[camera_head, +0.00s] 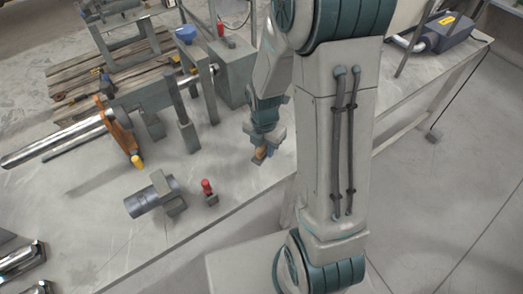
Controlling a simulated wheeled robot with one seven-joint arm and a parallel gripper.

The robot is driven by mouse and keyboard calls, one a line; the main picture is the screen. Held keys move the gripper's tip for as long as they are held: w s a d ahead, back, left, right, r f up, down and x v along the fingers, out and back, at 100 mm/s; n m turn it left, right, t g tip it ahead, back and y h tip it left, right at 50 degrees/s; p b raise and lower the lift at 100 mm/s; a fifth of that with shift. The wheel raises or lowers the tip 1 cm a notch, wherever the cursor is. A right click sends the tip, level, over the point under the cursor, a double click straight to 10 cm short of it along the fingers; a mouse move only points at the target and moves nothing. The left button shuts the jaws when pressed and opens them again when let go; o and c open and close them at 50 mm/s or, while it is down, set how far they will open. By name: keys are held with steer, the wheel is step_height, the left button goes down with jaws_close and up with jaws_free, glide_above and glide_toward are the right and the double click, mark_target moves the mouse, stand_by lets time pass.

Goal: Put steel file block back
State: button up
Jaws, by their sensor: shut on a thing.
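My gripper (266,142) points down over the table, right of the red-topped piece and close beside my arm. It is shut on a small grey and tan piece (259,156), seemingly the steel file block. Most of that piece is hidden by the fingers, so its full shape cannot be made out. I cannot tell whether its lower end touches the table top.
A dark cylinder with a square grey collar (143,203) lies on the table (225,190). A small red-topped piece (207,187) stands beside it. An orange bracket with long steel rods (122,132) and grey upright posts (184,122) stand behind. Bare table lies front right of these.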

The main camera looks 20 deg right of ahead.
steer(key=shift+w+a+f, duration=0.1)
steer(key=shift+w+f, duration=0.2)
steer(key=shift+w, duration=0.25)
steer(key=shift+w+a+f, duration=0.1)
steer(key=shift+w+f, duration=0.2)
steer(key=shift+w, duration=0.25)
steer(key=shift+f, duration=2.05)
steer(key=shift+f, duration=0.1)
steer(key=o, duration=1)
steer(key=shift+o, duration=0.2)
